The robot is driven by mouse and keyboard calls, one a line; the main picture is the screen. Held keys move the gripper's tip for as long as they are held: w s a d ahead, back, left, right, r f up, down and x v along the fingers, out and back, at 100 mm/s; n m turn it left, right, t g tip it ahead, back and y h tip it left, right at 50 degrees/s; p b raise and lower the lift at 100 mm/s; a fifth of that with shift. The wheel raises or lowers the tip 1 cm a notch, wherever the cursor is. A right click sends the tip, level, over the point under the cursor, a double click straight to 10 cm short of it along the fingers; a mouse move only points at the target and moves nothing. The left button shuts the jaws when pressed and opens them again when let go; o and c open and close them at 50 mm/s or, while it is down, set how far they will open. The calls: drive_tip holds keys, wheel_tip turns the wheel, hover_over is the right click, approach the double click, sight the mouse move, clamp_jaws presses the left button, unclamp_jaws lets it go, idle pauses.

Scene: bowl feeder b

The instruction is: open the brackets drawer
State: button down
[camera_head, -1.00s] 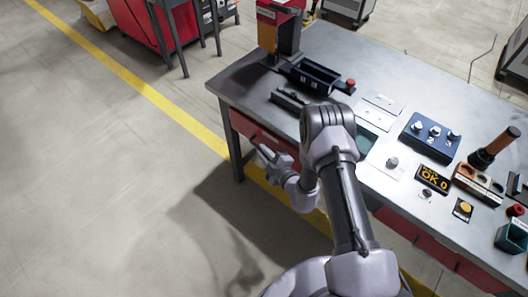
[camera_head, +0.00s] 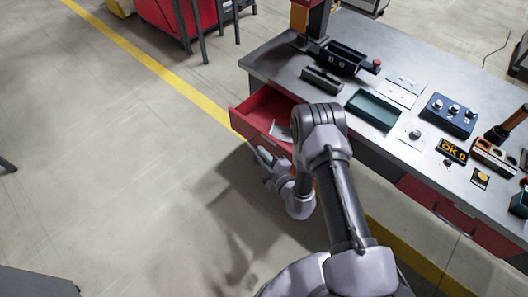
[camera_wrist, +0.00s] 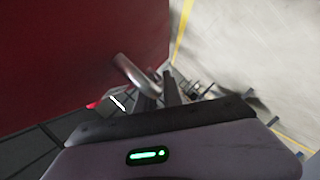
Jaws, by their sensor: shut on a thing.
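The red drawer (camera_head: 254,112) at the left end of the grey workbench stands pulled out, with its inside showing. A pale flat piece lies in it; my arm hides part of the drawer. My gripper (camera_head: 264,155) is at the drawer's front. In the wrist view the red drawer front (camera_wrist: 70,60) fills the upper left, and the metal bar handle (camera_wrist: 135,76) runs to my gripper's fingers (camera_wrist: 158,92). My gripper is shut on the handle. I cannot read a label on the drawer.
Another red drawer (camera_head: 460,212) is shut under the bench's right part. The bench top holds a black bin (camera_head: 345,58), a green tray (camera_head: 374,109), a blue knob box (camera_head: 450,115) and a display (camera_head: 453,150).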

drive_tip(key=shift+s, duration=0.1)
idle(0.3)
drive_tip(key=c, duration=1.5)
unclamp_jaws()
